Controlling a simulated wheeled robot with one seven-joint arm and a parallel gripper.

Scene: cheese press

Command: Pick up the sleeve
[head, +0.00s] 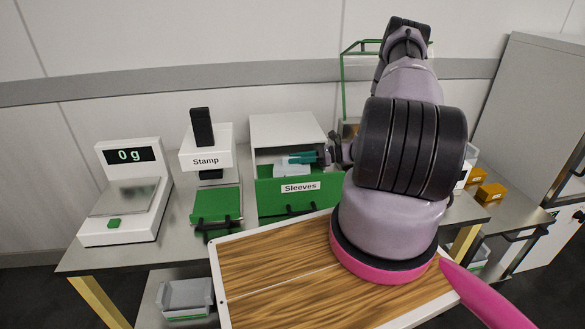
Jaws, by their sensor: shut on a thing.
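The box labelled "Sleeves" (278,130) stands on the steel table, with its green front drawer (268,203) pulled open. A pale, whitish sleeve (291,169) shows inside the drawer, below the teal fingertips. My gripper (292,158) reaches into the drawer from the right and is shut on a sleeve. The grip itself is small and partly hidden, and I cannot tell whether the sleeve is lifted clear of the drawer floor. My arm covers the area right of the box.
A scale (125,195) reading 0 g and a stamp press (207,160) stand to the left. A wooden board (270,275) lies in front, its left part clear. Orange blocks (490,192) sit at right, and a grey bin (186,298) is below the table.

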